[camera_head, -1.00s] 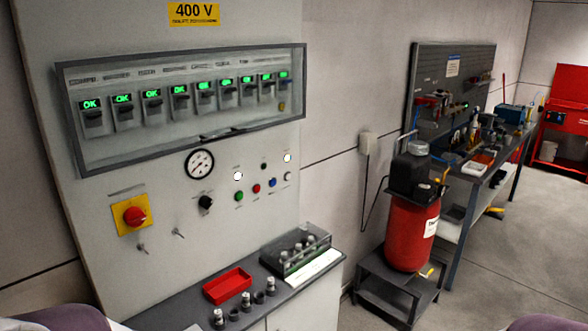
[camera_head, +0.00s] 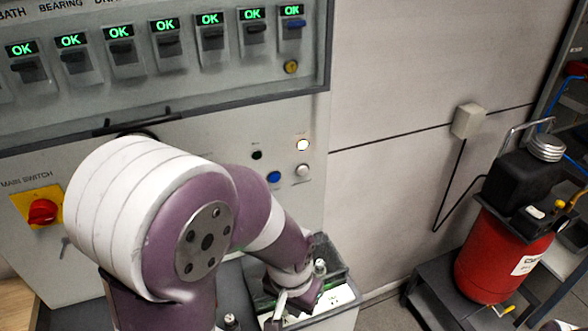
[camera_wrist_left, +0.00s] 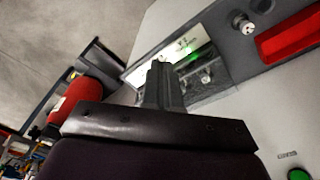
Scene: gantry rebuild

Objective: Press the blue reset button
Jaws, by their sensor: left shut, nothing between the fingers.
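The blue button (camera_head: 274,176) is on the grey panel, right of my left arm in the head view, with nothing touching it. My left gripper (camera_head: 279,306) is low in front of the panel, below the blue button, by the clear-sided box on the ledge. Its fingers (camera_wrist_left: 160,84) are shut and empty in the left wrist view, pointing towards that box. The blue button does not show in the wrist view. My left arm hides part of the panel left of the button. My right gripper is not in view.
A white button (camera_head: 302,170) sits right of the blue one, below a lit white lamp (camera_head: 303,145). A red rotary switch (camera_head: 43,211) is at left. The clear-sided box (camera_head: 335,273) stands on the ledge. A red compressor (camera_head: 502,255) stands at right.

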